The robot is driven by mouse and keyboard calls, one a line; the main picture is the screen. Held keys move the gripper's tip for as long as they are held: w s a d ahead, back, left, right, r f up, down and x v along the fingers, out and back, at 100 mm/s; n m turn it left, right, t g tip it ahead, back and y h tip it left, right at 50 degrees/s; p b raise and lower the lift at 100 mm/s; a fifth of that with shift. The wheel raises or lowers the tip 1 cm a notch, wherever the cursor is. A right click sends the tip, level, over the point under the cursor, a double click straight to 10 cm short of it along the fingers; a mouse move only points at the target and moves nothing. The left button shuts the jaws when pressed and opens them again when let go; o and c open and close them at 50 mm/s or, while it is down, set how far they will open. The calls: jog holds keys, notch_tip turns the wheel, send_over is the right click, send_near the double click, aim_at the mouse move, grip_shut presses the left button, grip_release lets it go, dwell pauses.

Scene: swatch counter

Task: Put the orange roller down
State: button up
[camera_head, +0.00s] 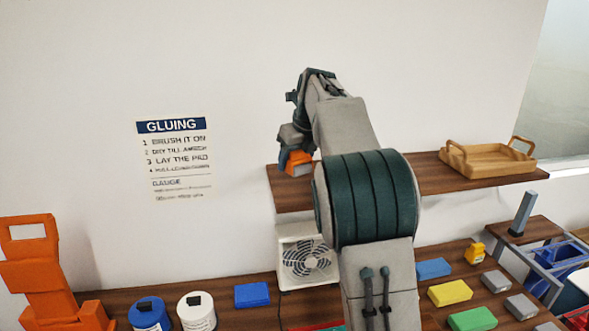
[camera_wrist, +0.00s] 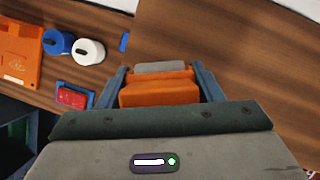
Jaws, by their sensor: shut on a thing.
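The orange roller (camera_head: 298,160) is held in my gripper (camera_head: 291,150), by the left end of the wooden wall shelf (camera_head: 288,195). In the wrist view the orange roller (camera_wrist: 158,94) sits between the two blue-grey fingers of my gripper (camera_wrist: 160,80), with a grey part at its far end. The shelf's bare wooden top (camera_wrist: 225,60) spreads beneath and to the right in that view. I cannot tell whether the roller touches the shelf. My arm hides part of the shelf's front and middle in the head view.
A wooden tray with handles (camera_head: 490,158) stands on the shelf's right part. Below, the counter holds a fan (camera_head: 306,257), a blue tub (camera_head: 150,314), a white tub (camera_head: 197,311), several coloured blocks and a large orange object (camera_head: 45,275). The shelf's left end looks clear.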

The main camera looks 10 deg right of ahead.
jog(key=shift+w+a+f, duration=0.1)
jog(key=shift+a+f, duration=0.05)
jog(key=shift+f, duration=1.95)
